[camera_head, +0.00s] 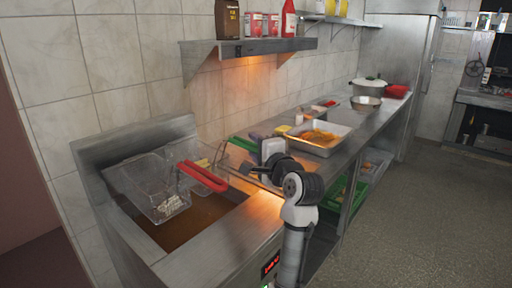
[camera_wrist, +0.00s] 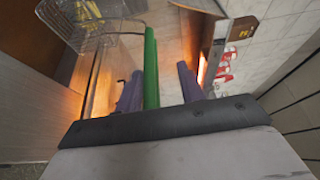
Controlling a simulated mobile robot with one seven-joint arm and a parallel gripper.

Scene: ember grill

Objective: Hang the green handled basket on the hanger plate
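The green handle (camera_head: 240,145) of a basket shows just left of my gripper (camera_head: 257,139) in the head view. In the wrist view the green handle (camera_wrist: 151,70) runs lengthwise between the two purple fingers of my gripper (camera_wrist: 160,88). It lies close to the left finger, with a clear gap to the right finger, so the gripper looks open. A wire basket (camera_wrist: 85,22) shows at the top left of the wrist view; whether it joins the green handle is unclear. An upright metal plate (camera_head: 105,150), possibly the hanger plate, stands behind the fryer.
A wire basket (camera_head: 150,190) with a red handle (camera_head: 203,177) sits at the fryer (camera_head: 205,212), over brown oil. A wall shelf (camera_head: 250,46) holds bottles and cans. A metal tray of food (camera_head: 345,133) and a pot (camera_head: 368,86) stand on the counter. Open floor lies right.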

